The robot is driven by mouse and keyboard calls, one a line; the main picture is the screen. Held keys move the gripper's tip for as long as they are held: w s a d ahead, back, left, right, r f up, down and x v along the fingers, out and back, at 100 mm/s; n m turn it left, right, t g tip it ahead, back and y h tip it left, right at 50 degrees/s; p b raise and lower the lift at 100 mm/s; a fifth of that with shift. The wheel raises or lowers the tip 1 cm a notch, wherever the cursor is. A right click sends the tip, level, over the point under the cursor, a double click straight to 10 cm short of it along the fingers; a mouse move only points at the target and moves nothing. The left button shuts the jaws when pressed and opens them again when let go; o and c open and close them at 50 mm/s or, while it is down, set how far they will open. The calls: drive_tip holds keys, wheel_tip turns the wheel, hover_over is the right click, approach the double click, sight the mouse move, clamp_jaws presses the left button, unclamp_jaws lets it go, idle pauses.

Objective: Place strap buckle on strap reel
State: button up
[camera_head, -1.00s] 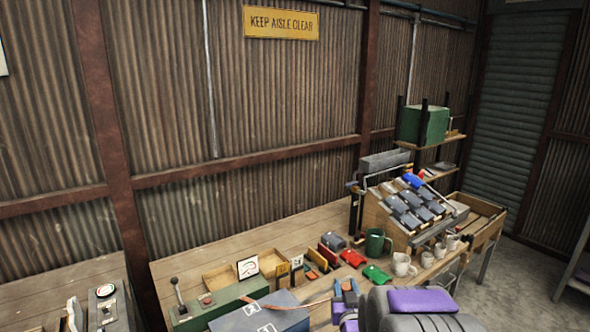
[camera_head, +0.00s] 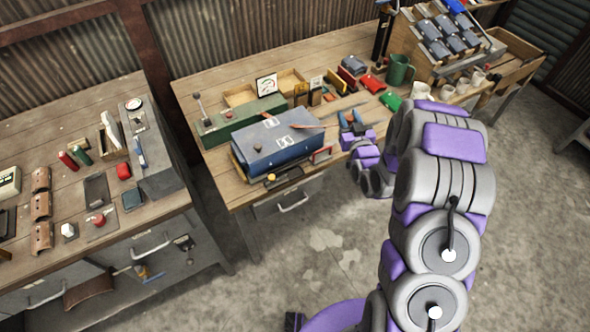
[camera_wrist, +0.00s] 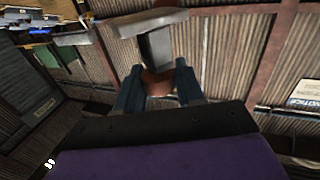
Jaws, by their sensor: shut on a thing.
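My gripper (camera_head: 351,117) is over the right part of the middle bench, at the right of the blue box. Its blue-grey fingers show in the wrist view (camera_wrist: 158,84), shut on a small brown-orange piece (camera_wrist: 157,82), which I take to be the strap buckle. A pale grey T-shaped part (camera_wrist: 156,42) shows just beyond it; I cannot tell whether they are joined. In the head view, a thin orange strap (camera_head: 308,126) runs left from the gripper over the blue box. I cannot pick out the strap reel with certainty.
The blue box (camera_head: 278,148) with white labels lies close left of my gripper. A green lever box (camera_head: 240,118) stands behind it. Red and green pieces, a green mug (camera_head: 399,70) and a sloped rack (camera_head: 440,45) are to the right. A second bench (camera_head: 75,215) is at left.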

drive_tip(key=s+a+f+n+g+y, duration=0.2)
drive_tip(key=s+f+n+g+y, duration=0.2)
drive_tip(key=f, duration=0.5)
drive_tip(key=s+a+f+n+g+y, duration=0.2)
drive_tip(key=s+f+n+g+y, duration=0.2)
drive_tip(key=f, duration=0.6)
drive_tip(key=s+n+y+p, duration=0.1)
drive_tip(key=s+y, duration=0.1)
drive_tip(key=y, duration=0.1)
drive_tip(key=shift+s+f+g, duration=0.2)
drive_tip(key=shift+g, duration=0.2)
drive_tip(key=x, duration=0.5)
drive_tip(key=w+b+x, duration=0.1)
drive_tip(key=x, duration=0.4)
drive_tip(key=w+d+f+b+x, duration=0.1)
drive_tip(key=x, duration=0.4)
drive_tip(key=shift+f, duration=0.1)
drive_tip(key=shift+w+a, duration=0.4)
drive_tip(key=shift+a, duration=0.05)
wheel_tip(320, 180, down, 3)
drive_tip(key=shift+d+f+b, duration=0.1)
drive_tip(key=shift+d+b, duration=0.05)
drive_tip(key=shift+b, duration=0.15)
